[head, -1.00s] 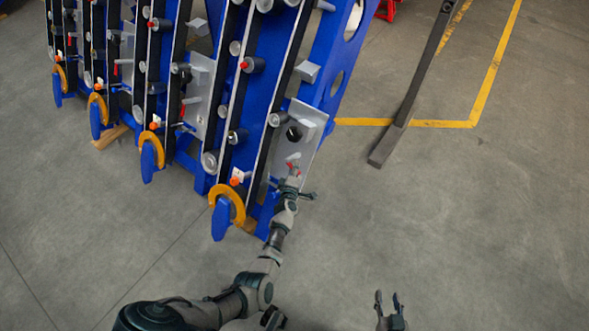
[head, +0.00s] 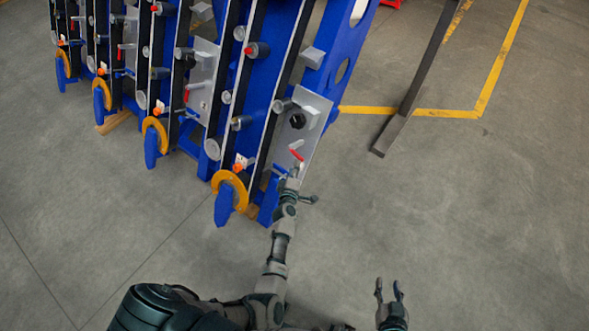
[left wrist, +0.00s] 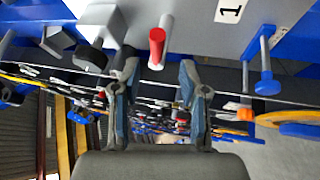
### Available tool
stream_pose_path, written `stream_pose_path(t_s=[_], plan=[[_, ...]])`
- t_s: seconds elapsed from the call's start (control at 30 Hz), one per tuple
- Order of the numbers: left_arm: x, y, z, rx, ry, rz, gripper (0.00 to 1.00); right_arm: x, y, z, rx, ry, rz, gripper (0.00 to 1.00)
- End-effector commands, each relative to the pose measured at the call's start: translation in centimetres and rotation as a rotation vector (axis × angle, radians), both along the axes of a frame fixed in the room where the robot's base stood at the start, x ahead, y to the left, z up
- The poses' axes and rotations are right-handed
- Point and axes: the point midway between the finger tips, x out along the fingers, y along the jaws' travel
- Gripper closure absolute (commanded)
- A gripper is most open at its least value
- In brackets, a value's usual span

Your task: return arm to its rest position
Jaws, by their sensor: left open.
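My left arm reaches from the bottom of the head view up to the near end of the blue harvester chassis (head: 262,75). My left gripper (head: 287,176) is open just below a red-tipped lever (head: 297,153) on a grey plate (head: 307,118). In the left wrist view the red tip (left wrist: 157,46) stands beyond the gap between the two open fingers (left wrist: 160,85), with nothing between them. My right gripper (head: 390,291) is open and empty above bare floor at the bottom right.
Orange rings (head: 229,190) and blue feet (head: 224,205) line the chassis's lower edge. A dark post (head: 415,90) stands to the right, near yellow floor lines (head: 492,75). The floor (head: 460,220) at right is clear.

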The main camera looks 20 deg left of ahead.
Motion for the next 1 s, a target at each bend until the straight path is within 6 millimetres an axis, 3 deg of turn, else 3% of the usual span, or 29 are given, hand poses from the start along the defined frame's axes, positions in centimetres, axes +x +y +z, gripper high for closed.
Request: stream_pose_path(t_s=[0.37, 0.47, 0.57, 0.63, 0.8, 1.0], plan=[[0.0, 0.1, 0.0, 0.005, 0.001, -0.002, 0.57, 0.1, 0.0, 0.0, 0.0, 0.001, 0.0, 0.6], [-1.1, 0.8, 0.3, 0.073, 0.015, -0.034, 0.57, 0.0, 0.0, 0.0, 0.0, 0.0, 0.0, 0.6], [-3.8, 1.6, 1.2, 0.254, 0.056, -0.129, 0.57, 0.0, 0.0, 0.0, 0.0, 0.0, 0.0, 0.6], [-6.8, 1.3, 2.1, 0.431, 0.107, -0.239, 0.57, 0.0, 0.0, 0.0, 0.0, 0.0, 0.0, 0.6], [-13.9, -2.1, 3.9, 0.77, 0.212, -0.491, 0.57, 0.0, 0.0, 0.0, 0.0, 0.0, 0.0, 0.6], [-20.2, -5.7, 5.5, 0.982, 0.276, -0.679, 0.57, 0.1, 0.0, 0.0, 0.0, 0.0, 0.0, 0.6]])
